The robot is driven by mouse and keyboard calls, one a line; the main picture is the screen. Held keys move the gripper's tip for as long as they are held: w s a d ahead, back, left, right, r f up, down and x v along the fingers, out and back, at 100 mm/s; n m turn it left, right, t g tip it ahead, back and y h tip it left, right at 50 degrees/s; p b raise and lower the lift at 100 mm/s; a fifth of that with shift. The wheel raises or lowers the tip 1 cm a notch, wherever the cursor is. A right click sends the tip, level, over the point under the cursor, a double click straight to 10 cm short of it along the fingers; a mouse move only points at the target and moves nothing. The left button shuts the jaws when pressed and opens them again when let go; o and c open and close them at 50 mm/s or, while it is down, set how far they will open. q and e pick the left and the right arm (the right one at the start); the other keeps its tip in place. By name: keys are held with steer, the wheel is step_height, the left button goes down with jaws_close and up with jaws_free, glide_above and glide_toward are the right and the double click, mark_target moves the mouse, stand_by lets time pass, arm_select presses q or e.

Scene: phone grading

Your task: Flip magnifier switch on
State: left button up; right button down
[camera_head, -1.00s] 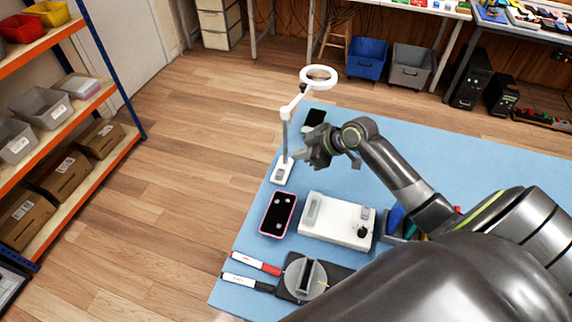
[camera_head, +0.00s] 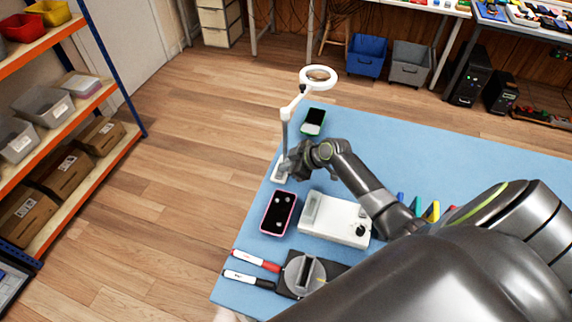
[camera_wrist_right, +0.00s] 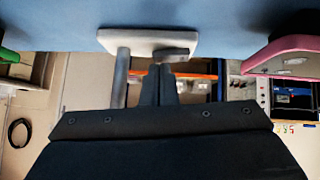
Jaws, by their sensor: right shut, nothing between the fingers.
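My left gripper is not in view.
A pink-edged phone (camera_head: 278,213) lies close in front of the lamp base, beside a white box device (camera_head: 337,221). A green-edged phone (camera_head: 313,122) lies behind. Markers (camera_head: 256,260) and a round grey holder (camera_head: 303,276) lie near the front edge.

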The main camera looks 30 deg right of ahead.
steer(key=shift+w+d+f+b, duration=0.15)
steer(key=shift+f+b, duration=0.35)
steer(key=shift+b, duration=0.3)
steer(key=shift+r+g, duration=0.2)
steer(key=shift+g, duration=0.1)
steer(key=shift+s+p, duration=0.2)
steer(key=shift+p, duration=0.1)
